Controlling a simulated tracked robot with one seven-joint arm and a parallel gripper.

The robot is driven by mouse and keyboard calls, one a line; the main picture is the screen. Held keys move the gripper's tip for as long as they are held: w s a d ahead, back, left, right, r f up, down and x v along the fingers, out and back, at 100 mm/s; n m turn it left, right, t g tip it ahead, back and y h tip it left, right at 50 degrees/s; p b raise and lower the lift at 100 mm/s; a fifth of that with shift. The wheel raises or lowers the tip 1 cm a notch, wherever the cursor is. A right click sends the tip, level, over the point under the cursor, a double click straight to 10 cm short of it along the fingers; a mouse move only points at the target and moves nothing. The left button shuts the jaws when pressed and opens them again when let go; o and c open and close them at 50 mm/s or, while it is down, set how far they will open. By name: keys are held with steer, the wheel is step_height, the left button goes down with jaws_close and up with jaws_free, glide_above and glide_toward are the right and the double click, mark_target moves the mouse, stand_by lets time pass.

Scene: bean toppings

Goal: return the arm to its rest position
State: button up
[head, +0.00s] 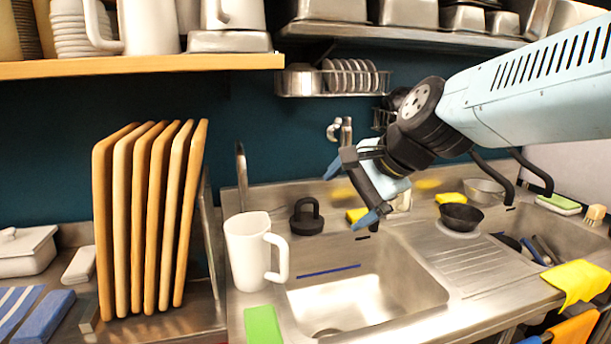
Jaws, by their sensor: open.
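My gripper (349,195) hangs from my arm, which reaches in from the upper right. Its two blue-tipped fingers are spread wide apart with nothing between them. It is in the air over the back of the left sink basin (350,292), in front of the tap area. The fingers tilt down to the left.
A white pitcher (247,255) stands left of the basin, behind a green sponge (263,325). Wooden boards (151,220) stand upright at left. A black bowl (461,217) is right of my gripper. Shelves (140,65) with dishes run above. A yellow cloth (577,282) hangs at right.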

steer(key=s+d+f+n+h, duration=0.1)
steer(key=s+d+n+h, duration=0.2)
steer(key=d, duration=0.5)
steer(key=s+d+f+n+h, duration=0.2)
steer(key=s+d+n, duration=0.4)
steer(key=d+n, duration=0.1)
steer(key=shift+s+d+g+h, duration=0.2)
steer(key=shift+d+g+h, duration=0.1)
steer(key=shift+d+h, duration=0.15)
